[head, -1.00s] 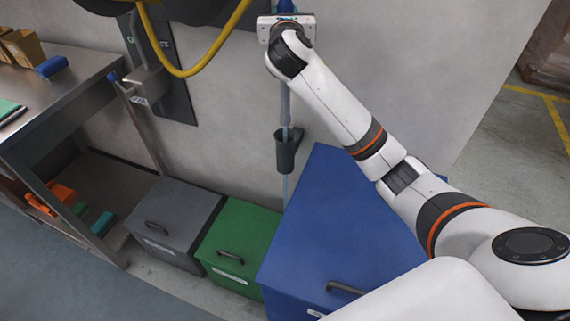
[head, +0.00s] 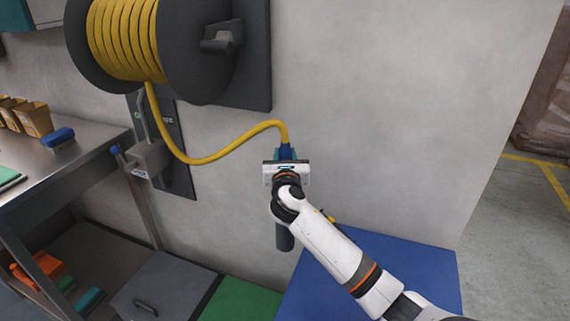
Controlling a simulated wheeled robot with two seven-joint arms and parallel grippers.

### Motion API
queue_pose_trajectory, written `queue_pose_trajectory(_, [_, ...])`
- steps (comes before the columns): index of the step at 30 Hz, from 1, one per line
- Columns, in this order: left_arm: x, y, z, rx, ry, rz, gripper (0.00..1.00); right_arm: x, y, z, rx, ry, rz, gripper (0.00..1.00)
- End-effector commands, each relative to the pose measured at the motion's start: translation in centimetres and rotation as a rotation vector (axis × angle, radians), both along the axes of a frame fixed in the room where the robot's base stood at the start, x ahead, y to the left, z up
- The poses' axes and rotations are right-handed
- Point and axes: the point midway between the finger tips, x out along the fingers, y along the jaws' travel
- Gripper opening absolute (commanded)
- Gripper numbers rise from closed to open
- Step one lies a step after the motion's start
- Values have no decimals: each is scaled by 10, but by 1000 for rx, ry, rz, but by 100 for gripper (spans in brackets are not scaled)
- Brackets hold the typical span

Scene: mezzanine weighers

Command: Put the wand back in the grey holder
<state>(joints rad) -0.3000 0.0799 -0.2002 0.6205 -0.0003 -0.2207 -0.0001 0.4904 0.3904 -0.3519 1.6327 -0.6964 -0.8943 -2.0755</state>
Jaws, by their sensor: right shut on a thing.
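The wand (head: 286,153) has a blue and teal top end joined to a yellow hose. My right gripper (head: 286,168) is shut on it, close to the wall. My left gripper is not in view.
A hose reel (head: 125,40) hangs on the wall at the upper left, its yellow hose (head: 205,158) looping to the wand. A blue bin (head: 390,265) stands below my right arm, beside green (head: 240,300) and grey (head: 165,283) bins. A metal bench (head: 85,150) is at left.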

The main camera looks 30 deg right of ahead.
Motion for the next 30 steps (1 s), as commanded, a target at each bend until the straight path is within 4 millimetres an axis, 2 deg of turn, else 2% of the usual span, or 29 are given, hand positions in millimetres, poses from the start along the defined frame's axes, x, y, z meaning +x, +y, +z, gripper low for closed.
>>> queue_pose_trajectory(1, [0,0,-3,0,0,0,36,0,0,-11,2,2,-1,0])
queue_pose_trajectory(4, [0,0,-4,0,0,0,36,0,0,-20,0,1,0,0])
queue_pose_trajectory(14, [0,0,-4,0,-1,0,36,0,0,-22,0,-1,0,0])
queue_pose_trajectory(15, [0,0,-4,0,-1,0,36,0,0,-22,0,1,0,37])
queue_pose_trajectory(18, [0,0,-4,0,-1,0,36,0,0,-22,0,1,0,53])
queue_pose_trajectory(28, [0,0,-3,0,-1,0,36,0,0,-19,1,0,0,54])
queue_pose_trajectory(30, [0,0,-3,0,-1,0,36,-5,3,-20,0,1,2,54])
